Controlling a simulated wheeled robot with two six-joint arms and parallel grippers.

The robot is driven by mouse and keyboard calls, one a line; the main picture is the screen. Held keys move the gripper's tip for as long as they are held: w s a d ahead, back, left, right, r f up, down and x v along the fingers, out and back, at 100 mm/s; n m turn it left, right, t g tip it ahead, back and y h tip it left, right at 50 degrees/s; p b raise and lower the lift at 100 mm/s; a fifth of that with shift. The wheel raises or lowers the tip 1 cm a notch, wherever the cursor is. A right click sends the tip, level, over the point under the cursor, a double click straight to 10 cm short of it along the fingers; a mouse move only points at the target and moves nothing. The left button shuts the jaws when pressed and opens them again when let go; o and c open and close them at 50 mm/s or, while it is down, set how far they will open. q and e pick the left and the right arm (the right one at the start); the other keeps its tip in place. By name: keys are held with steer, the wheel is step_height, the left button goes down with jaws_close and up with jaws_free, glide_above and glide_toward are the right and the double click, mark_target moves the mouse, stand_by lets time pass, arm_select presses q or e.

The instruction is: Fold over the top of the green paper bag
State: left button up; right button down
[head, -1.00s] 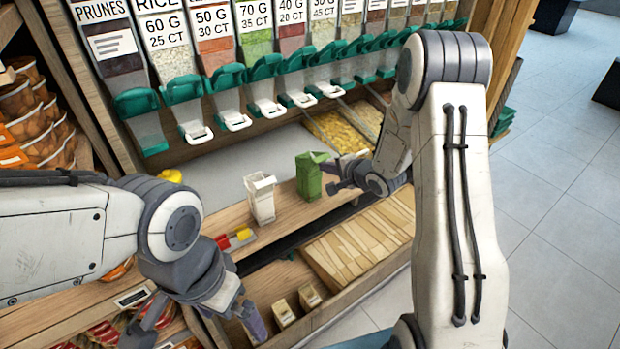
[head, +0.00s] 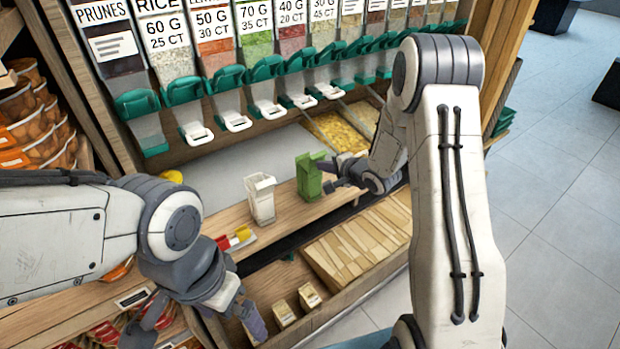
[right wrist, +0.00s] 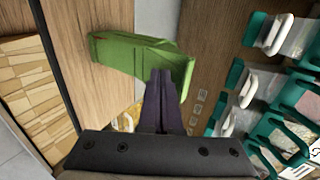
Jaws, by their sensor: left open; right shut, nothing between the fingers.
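The green paper bag (head: 308,178) stands upright on the wooden counter, right of the white bag. In the right wrist view the green bag (right wrist: 135,58) lies just beyond my fingertips. My right gripper (head: 328,178) is shut and empty, at the right side of the green bag near its upper part. In the right wrist view its fingers (right wrist: 162,80) are together and overlap the bag's edge; whether they touch it I cannot tell. My left gripper (head: 200,335) is open and empty at the lower left, well away from the bag.
A white paper bag (head: 262,198) stands left of the green one. Red and yellow items (head: 235,239) lie on the counter's front edge. Dispensers with green levers (head: 268,88) hang behind. A slot and a wooden slatted panel (head: 355,245) are in front.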

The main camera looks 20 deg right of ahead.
steer(key=shift+w+a+p, duration=0.25)
steer(key=shift+w, duration=0.45)
steer(key=shift+w+a+p, duration=0.2)
steer(key=shift+w+a, duration=0.05)
steer(key=shift+w, duration=0.45)
steer(key=s+r+p, duration=0.2)
steer(key=r+p, duration=0.1)
steer(key=s+d+r+p, duration=0.1)
steer(key=r+p, duration=0.1)
stand_by(0.4)
